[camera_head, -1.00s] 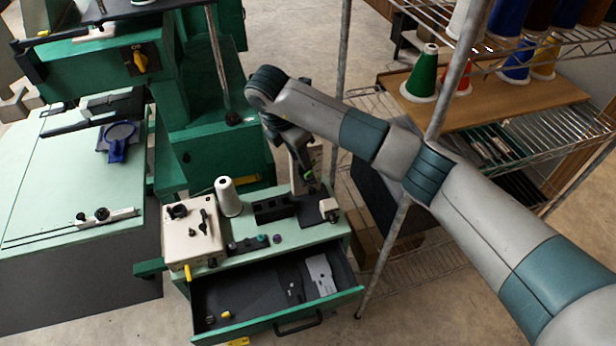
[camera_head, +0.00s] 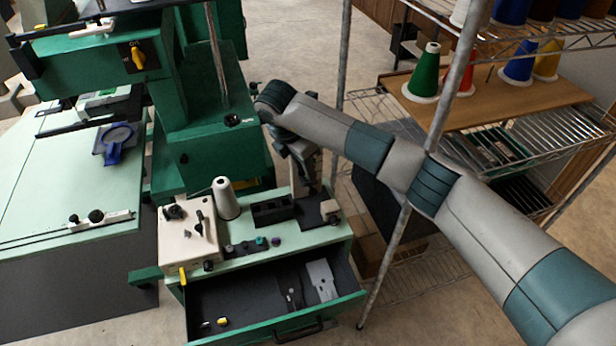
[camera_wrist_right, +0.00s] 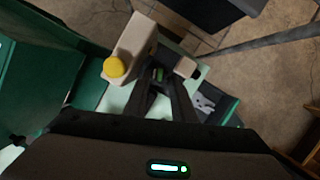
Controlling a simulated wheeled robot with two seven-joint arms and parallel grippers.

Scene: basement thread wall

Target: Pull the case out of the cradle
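My right gripper (camera_wrist_right: 162,82) reaches down beside a beige upright unit with a yellow knob (camera_wrist_right: 115,67) on the pale green bench top. Its dark fingers show in the right wrist view with a narrow gap between them. A small dark part with a green mark (camera_wrist_right: 158,73) lies at the fingertips. I cannot tell whether it is the case or its cradle, or whether the fingers hold it. In the head view the right wrist (camera_head: 290,135) hangs over the back right of the bench, and the fingertips are hidden. My left gripper is not in view.
The bench (camera_head: 240,258) carries a white thread cone (camera_head: 227,200), a beige box (camera_head: 188,235) and a black block (camera_head: 272,211). Its drawer (camera_head: 270,322) is open at the front. A wire rack post (camera_head: 436,120) stands close to my right arm.

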